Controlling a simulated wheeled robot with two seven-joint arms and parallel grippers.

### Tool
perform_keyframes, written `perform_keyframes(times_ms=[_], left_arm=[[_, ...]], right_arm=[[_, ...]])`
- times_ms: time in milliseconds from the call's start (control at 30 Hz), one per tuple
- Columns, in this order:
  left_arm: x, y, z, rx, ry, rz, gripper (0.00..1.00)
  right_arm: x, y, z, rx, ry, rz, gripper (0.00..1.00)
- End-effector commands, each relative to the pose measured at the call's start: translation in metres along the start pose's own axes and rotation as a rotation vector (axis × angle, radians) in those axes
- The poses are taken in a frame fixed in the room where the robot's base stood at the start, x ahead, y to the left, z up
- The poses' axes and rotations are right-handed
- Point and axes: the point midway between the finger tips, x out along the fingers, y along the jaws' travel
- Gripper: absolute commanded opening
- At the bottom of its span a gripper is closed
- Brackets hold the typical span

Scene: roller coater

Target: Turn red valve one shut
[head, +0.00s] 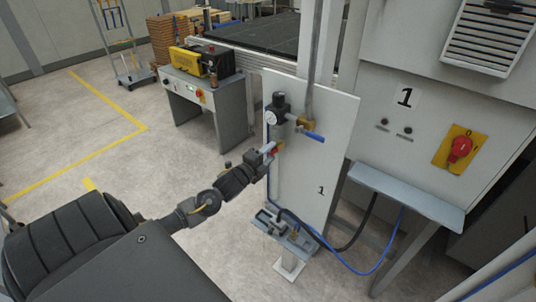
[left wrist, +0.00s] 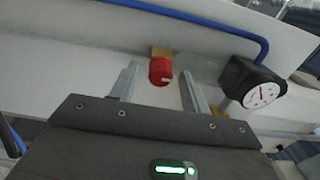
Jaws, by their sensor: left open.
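The red valve (head: 277,148) is a small red knob on the light panel (head: 325,160) marked 1, below a pressure gauge. My left gripper (head: 268,151) is at the knob, reaching in from the left. In the left wrist view the red valve (left wrist: 161,70) sits on a brass fitting, and its face carries a short pale mark. The two fingers of my left gripper (left wrist: 158,72) are open, one on each side of the knob, with a visible gap on both sides. My right gripper is not in view.
The gauge (head: 271,117) and a blue-handled brass valve (head: 312,136) are close above the knob. Blue and black hoses (head: 370,262) hang below the panel. A red switch on a yellow plate (head: 460,147) is on the machine at right. Open floor (head: 110,170) lies left.

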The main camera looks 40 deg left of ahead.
Motion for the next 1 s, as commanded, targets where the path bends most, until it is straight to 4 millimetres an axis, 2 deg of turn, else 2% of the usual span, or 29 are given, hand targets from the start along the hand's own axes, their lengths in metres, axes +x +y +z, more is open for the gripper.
perform_keyframes(times_ms=[133, 233, 500, 700, 833, 1000], left_arm=[[-0.003, 0.001, 0.0, 0.0, 0.0, 0.001, 0.47], [-0.012, 0.003, 0.0, 0.0, 0.0, 0.0, 0.47], [-0.064, 0.005, 0.0, 0.0, 0.001, 0.003, 0.47], [-0.094, 0.003, 0.0, 0.0, 0.001, 0.001, 0.47], [-0.104, 0.002, 0.0, 0.0, 0.0, 0.001, 0.47], [-0.108, 0.0, 0.0, 0.0, 0.0, 0.0, 0.47]], right_arm=[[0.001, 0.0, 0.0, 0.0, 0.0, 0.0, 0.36], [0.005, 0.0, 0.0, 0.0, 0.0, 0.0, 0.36], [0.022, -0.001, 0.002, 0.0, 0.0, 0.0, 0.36], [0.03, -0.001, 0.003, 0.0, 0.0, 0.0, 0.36], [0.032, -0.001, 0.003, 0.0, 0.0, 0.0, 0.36], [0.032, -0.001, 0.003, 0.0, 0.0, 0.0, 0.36]])
